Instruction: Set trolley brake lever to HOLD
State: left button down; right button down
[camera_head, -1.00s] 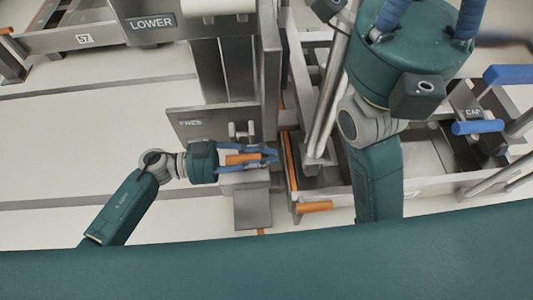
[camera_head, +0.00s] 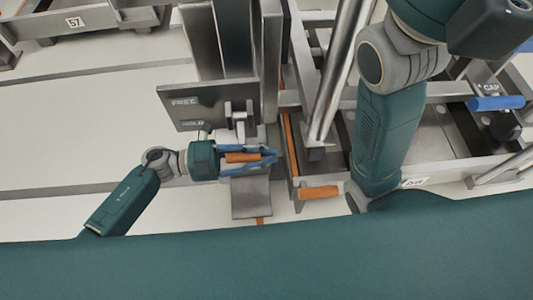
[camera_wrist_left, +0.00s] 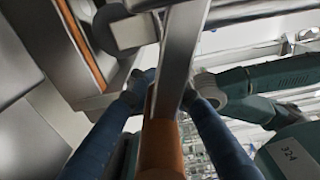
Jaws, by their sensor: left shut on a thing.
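The brake plate (camera_head: 217,106) stands left of the trolley post, with FREE at its upper edge and HOLD lower down. The brake lever's orange grip (camera_head: 243,157) lies between the blue fingers of my left gripper (camera_head: 268,158), below the HOLD label. In the left wrist view my left gripper (camera_wrist_left: 170,95) has its fingers around the lever, whose orange grip (camera_wrist_left: 161,150) comes toward the camera and whose metal bar (camera_wrist_left: 182,50) runs upward. The gripper is shut on this lever. My right arm comes in at the right; its gripper is outside the frame.
A steel pedal-like plate (camera_head: 251,198) is just below my left gripper. Another orange handle (camera_head: 318,192) sticks out at lower middle. A blue handle (camera_head: 496,103) is at the right. A slanted metal bar (camera_head: 340,75) rises between the post and my right arm.

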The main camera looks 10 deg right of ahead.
pick_arm(q)
jog(key=shift+w+a+f, duration=0.1)
jog(key=shift+w+f, duration=0.2)
jog(key=shift+f, duration=0.2)
jog(key=c, duration=1.5)
grip_release()
jog(key=shift+f, duration=0.1)
jog(key=shift+c, duration=0.2)
jog(key=a, duration=1.2)
